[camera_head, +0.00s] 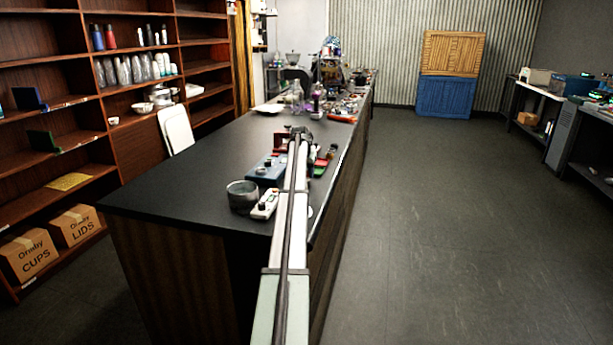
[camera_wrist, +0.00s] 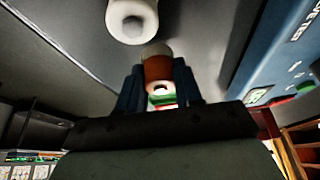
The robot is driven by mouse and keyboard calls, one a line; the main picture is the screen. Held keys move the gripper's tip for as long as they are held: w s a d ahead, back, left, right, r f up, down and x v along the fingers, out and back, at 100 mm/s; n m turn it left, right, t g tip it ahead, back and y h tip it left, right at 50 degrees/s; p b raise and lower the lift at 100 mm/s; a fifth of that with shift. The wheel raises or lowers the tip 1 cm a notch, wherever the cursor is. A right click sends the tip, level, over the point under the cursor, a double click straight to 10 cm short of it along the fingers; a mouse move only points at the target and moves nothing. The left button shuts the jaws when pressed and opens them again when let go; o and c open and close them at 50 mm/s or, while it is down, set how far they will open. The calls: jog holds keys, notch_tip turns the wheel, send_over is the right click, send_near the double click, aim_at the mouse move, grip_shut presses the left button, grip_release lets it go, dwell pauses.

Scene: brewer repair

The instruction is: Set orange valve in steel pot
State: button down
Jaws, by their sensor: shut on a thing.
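In the wrist view my gripper (camera_wrist: 158,88) is shut on the orange valve (camera_wrist: 158,68), an orange-brown round piece with pale ends between the two dark fingers. My arm reaches over the counter in the head view, and its wrist end (camera_head: 301,134) hides the fingers and the valve there. The steel pot (camera_head: 242,198) is a grey, round, open vessel on the near part of the counter, left of my arm. I cannot make out the pot in the wrist view, and its inside is hard to see.
A white device with green parts (camera_head: 265,206) stands beside the pot. A blue box (camera_head: 265,170) sits just behind them. A white cylinder (camera_wrist: 132,18) shows close to the valve. Bottles and clutter fill the counter's far end. The counter (camera_head: 175,190) is bare left of the pot.

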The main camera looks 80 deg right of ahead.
jog(key=r, duration=0.5)
jog(key=w+r, duration=0.1)
jog(key=r, duration=0.2)
jog(key=w+a+r+n+t, duration=0.1)
jog(key=w+a+r, duration=0.1)
jog(key=w+a, duration=0.65)
jog(key=w+a+r+n, duration=0.15)
jog(key=w+a, duration=0.45)
jog(key=w, duration=0.6)
jog(key=s+a+f+m+g, duration=0.1)
jog(key=s+a+m, duration=0.1)
jog(key=a, duration=0.6)
jog(key=shift+s, duration=0.25)
jog(key=shift+m, duration=0.35)
jog(key=shift+f, duration=2.15)
jog(key=shift+f, duration=3.1)
